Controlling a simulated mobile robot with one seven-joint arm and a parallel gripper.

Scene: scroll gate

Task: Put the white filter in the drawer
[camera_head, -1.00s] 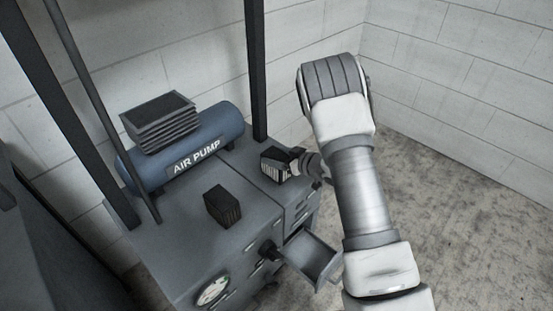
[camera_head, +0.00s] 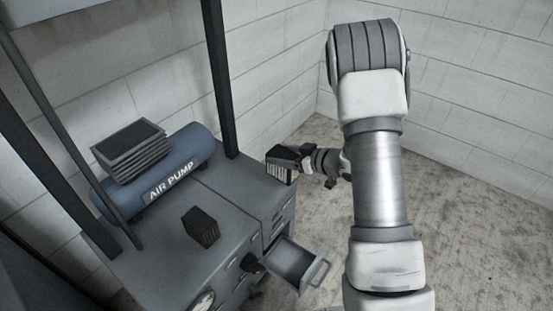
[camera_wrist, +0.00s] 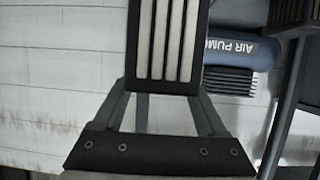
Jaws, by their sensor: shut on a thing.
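The white filter (camera_head: 281,173), a black-framed block with white pleats, is held in my gripper (camera_head: 303,157). It is in the air near the back right corner of the grey cabinet (camera_head: 240,190). In the wrist view the filter (camera_wrist: 168,45) shows its white slats up close between the two fingers, and its upper part is cut off by the picture edge. The drawer (camera_head: 292,262) is pulled out from the cabinet's front. Its visible inside looks empty, and it lies below and in front of the gripper.
A dark filter block (camera_head: 201,227) stands on the cabinet top. A blue air pump (camera_head: 160,175) with a finned box (camera_head: 130,150) on it sits at the back. Dark posts (camera_head: 221,80) rise at the cabinet's edges. Floor to the right is clear.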

